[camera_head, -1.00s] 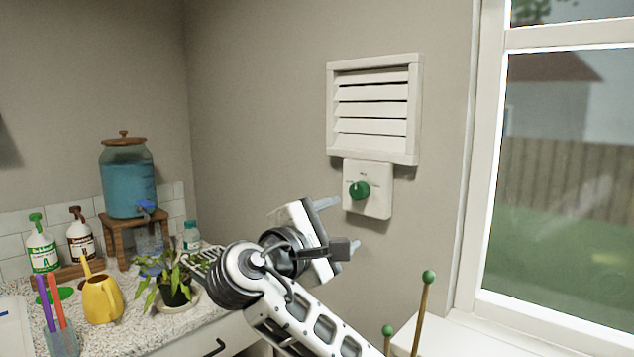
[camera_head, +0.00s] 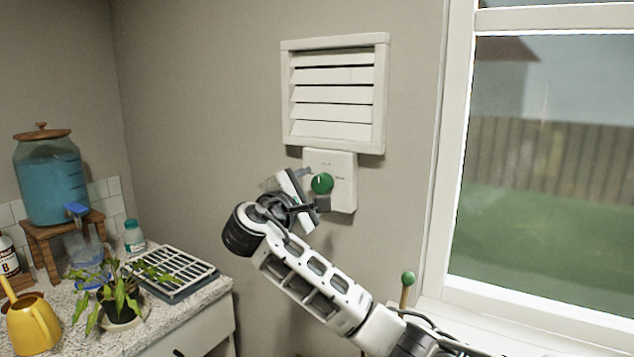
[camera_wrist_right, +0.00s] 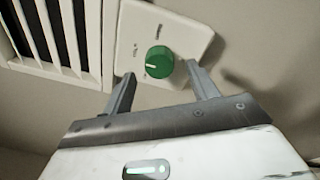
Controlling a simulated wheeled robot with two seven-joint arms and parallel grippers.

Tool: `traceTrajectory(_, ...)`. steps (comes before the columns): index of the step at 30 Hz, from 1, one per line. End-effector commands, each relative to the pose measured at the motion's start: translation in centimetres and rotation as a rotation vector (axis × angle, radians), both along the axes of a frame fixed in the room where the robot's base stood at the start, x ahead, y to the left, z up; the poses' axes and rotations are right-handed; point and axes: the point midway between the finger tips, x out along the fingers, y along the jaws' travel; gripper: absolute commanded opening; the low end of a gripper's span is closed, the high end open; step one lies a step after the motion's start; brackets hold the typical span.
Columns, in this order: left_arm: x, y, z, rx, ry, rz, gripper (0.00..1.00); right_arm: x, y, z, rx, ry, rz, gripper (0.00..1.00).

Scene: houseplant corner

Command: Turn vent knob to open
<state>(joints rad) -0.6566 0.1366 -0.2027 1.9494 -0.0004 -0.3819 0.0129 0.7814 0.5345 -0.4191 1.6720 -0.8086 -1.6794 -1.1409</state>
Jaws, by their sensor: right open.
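The green vent knob (camera_head: 322,183) sits on a white plate (camera_head: 344,170) on the wall, just below the louvred vent (camera_head: 336,93). The vent's slats show dark gaps between them. My right gripper (camera_head: 316,188) is up at the plate, its fingers close to the knob. In the right wrist view the green knob (camera_wrist_right: 160,62), with a white pointer line, lies just beyond and between the two fingertips of the open gripper (camera_wrist_right: 158,78). I see no clear contact with the knob. The plate's lettering is too small to read. My left gripper is out of view.
A window (camera_head: 550,180) with a white frame is to the right, with a green-topped stake (camera_head: 407,279) before its sill. On the counter at left are a black tray with a grille (camera_head: 172,272), a potted plant (camera_head: 119,308), a yellow watering can (camera_head: 32,322) and a blue-filled dispenser (camera_head: 51,180).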

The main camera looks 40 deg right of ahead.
Motion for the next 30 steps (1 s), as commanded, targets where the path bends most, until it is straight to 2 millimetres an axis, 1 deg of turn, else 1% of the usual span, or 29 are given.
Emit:
traceTrajectory(1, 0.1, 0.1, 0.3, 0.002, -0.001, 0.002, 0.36, 0.2, -0.8, 0.1, 0.001, 0.002, -0.003, 0.59)
traceTrajectory(6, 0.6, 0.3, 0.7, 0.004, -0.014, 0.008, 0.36, 0.9, -2.3, 0.1, -0.001, 0.001, -0.001, 0.59)
traceTrajectory(10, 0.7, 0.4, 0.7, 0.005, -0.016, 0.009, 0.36, 1.1, -2.7, 0.0, 0.001, -0.001, -0.001, 0.59)
traceTrajectory(17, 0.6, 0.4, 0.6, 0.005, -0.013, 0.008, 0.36, 1.1, -2.7, 0.0, 0.001, -0.001, -0.001, 0.59)
traceTrajectory(20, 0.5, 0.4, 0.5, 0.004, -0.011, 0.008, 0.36, 1.1, -2.7, 0.0, 0.001, -0.001, -0.001, 0.34)
traceTrajectory(21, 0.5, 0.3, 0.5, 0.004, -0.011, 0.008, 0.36, 1.1, -2.7, 0.0, 0.001, -0.001, -0.001, 0.23)
traceTrajectory(22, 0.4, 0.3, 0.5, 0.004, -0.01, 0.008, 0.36, 1.1, -2.7, 0.0, 0.001, -0.001, -0.001, 0.14)
traceTrajectory(30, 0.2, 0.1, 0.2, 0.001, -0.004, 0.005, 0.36, 1.1, -2.7, -0.1, 0.005, -0.012, 0.0, 0.14)
